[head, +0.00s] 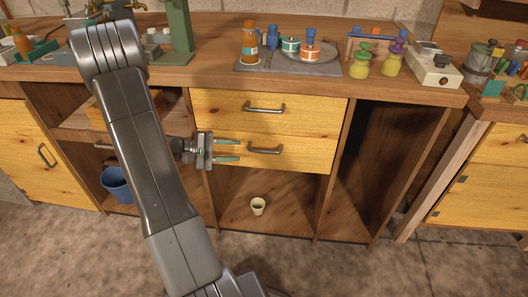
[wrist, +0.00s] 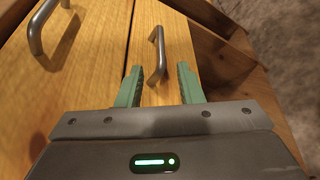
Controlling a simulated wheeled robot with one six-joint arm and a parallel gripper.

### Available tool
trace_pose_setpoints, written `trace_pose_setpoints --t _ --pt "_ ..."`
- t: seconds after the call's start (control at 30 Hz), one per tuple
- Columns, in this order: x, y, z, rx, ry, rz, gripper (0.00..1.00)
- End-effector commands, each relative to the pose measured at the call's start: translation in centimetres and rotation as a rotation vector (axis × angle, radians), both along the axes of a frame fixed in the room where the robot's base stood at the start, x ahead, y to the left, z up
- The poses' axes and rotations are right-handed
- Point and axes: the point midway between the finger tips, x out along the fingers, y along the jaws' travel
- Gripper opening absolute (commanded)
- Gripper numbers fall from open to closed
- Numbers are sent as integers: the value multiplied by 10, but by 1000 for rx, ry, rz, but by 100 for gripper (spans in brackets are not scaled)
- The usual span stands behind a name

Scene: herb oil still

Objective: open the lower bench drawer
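The lower bench drawer (head: 300,155) has a plain wooden front and sits flush under the upper drawer (head: 300,118). Its metal bar handle (head: 265,150) is just right of my gripper (head: 238,152) in the head view. In the wrist view, my gripper (wrist: 160,88) has its two green fingers apart. The lower handle (wrist: 157,55) lies ahead of and partly between the fingertips there, with its near end reaching down between them. I cannot tell whether any finger touches it. The upper handle (wrist: 42,28) is off to the left in the wrist view.
An open shelf space below the drawers holds a small cream cup (head: 258,206). A blue bucket (head: 117,185) stands in the left compartment. Bottles and tins sit on a grey tray (head: 283,70) on the bench top. The floor in front is clear.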

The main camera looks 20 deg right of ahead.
Motion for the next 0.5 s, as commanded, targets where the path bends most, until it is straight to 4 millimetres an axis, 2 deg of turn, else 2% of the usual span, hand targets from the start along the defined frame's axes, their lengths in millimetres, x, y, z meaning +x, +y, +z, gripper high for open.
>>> trace_pose_setpoints --t 0.03,0.3,0.5 --pt "-3 -11 -4 0 1 -6 33" --pt "-14 -59 -15 2 1 -7 33" --pt "-19 -86 -21 1 2 -4 33"
